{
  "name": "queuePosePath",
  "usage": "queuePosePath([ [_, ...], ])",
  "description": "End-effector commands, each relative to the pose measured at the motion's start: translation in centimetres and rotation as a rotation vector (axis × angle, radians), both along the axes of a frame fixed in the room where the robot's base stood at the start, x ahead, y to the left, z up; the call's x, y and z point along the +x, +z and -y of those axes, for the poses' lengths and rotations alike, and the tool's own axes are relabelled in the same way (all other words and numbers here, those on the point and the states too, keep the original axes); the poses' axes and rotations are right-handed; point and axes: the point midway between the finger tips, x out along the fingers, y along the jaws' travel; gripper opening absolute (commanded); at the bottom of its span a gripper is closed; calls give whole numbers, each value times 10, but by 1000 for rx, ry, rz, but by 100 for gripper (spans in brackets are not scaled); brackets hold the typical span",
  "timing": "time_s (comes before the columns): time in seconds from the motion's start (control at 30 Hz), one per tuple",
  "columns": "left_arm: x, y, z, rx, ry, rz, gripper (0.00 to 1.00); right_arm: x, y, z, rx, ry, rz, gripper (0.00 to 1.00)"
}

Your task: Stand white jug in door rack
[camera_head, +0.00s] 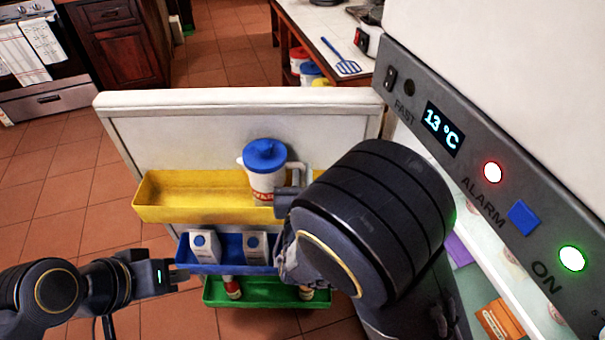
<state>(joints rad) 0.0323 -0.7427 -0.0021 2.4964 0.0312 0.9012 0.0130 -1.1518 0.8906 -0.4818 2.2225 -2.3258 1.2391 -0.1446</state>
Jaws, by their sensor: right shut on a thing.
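The white jug (262,184) has a blue lid and red lettering. It is upright at the yellow door rack (180,213), toward its right part. Its base is at the rack's front edge, and I cannot tell whether it rests on the rack floor. My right gripper (293,190) is shut on the jug at its handle side, with my large dark arm covering the rack's right end. My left gripper (180,277) is low on the left, empty, beside the left end of the blue rack; its finger gap is unclear.
The blue rack (228,268) below holds two white cartons (204,247). The green rack (262,297) holds bottles, partly hidden. The open fridge door (190,132) stands behind the racks. The fridge control panel (470,170) is close on the right. The left part of the yellow rack is empty.

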Motion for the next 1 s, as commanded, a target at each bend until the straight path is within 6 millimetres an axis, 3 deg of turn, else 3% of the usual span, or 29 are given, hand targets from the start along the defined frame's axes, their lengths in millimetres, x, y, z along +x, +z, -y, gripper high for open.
queuePosePath([
  [0.33, 0, -4, 0, 0, 0, 0, 0, 0, -2, 0, 4, 0, 5, 0],
  [0.37, 0, -4, 0, 0, 0, 0, 0, 0, -4, 0, 1, 0, 0, 13],
  [0.53, 0, -3, 0, 0, 0, 0, 0, 0, -2, 0, 1, 0, 0, 34],
  [0.87, 0, 2, 0, 0, 0, 0, 0, 0, 3, 0, 0, 0, 1, 34],
  [1.0, 0, -1, 0, 0, 0, 0, 0, -17, 0, -1, 1, 3, -1, 34],
])
